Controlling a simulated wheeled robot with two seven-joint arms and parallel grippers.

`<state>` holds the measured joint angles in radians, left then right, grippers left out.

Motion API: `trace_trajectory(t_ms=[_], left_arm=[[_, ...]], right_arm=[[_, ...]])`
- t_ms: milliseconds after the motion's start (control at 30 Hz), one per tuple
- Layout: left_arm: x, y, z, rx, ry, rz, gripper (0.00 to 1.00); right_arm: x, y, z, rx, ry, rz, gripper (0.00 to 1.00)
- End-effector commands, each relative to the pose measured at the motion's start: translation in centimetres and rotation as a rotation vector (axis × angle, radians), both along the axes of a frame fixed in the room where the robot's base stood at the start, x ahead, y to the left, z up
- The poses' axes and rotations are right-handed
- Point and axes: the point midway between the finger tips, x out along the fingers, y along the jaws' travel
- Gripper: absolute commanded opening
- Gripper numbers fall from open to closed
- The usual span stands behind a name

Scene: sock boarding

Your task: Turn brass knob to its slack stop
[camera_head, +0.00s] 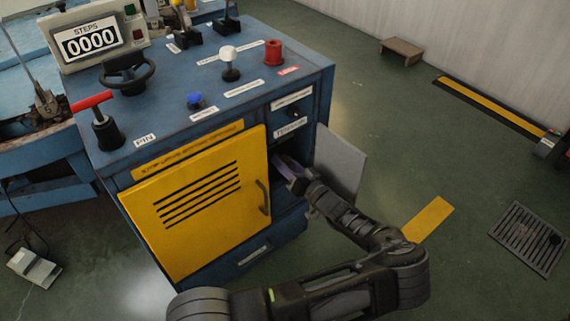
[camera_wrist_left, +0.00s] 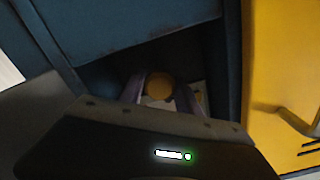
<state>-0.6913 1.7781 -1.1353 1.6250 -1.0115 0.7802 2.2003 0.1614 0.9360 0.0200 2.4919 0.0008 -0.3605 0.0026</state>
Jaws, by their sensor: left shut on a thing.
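The brass knob (camera_wrist_left: 159,84) is a round yellow-brown piece inside a dark recess of the blue cabinet, seen in the left wrist view. My left gripper (camera_wrist_left: 158,92) has its two purplish fingers on either side of the knob and is shut on it. In the head view my left gripper (camera_head: 287,172) reaches into the open compartment, and the knob is hidden there. The knob's turn angle cannot be read. My right gripper is not in view.
A grey door (camera_head: 341,165) stands open to the right of my left gripper. The yellow louvred door (camera_head: 200,215) with a handle is to its left. The cabinet top carries a steering-style wheel (camera_head: 127,75), levers and buttons.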

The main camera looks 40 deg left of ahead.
Motion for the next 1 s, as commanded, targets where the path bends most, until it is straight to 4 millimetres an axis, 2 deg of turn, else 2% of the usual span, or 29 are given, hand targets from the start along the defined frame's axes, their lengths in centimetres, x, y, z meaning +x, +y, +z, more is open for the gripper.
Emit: trace_trajectory(t_ms=[433, 467, 700, 1000], left_arm=[[-0.11, 0.03, -0.17, -0.007, -0.012, 0.002, 0.0], [-0.11, 0.03, -0.17, -0.007, -0.012, 0.002, 0.42], [-0.05, 0.02, -0.09, -0.005, -0.012, 0.001, 0.61], [-0.04, -0.22, -0.02, -0.005, -0.012, 0.0, 0.61]], right_arm=[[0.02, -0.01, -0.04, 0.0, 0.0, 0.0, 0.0], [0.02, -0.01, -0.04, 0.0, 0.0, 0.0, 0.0], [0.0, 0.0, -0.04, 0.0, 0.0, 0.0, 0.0], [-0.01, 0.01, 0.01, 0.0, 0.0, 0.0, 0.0]])
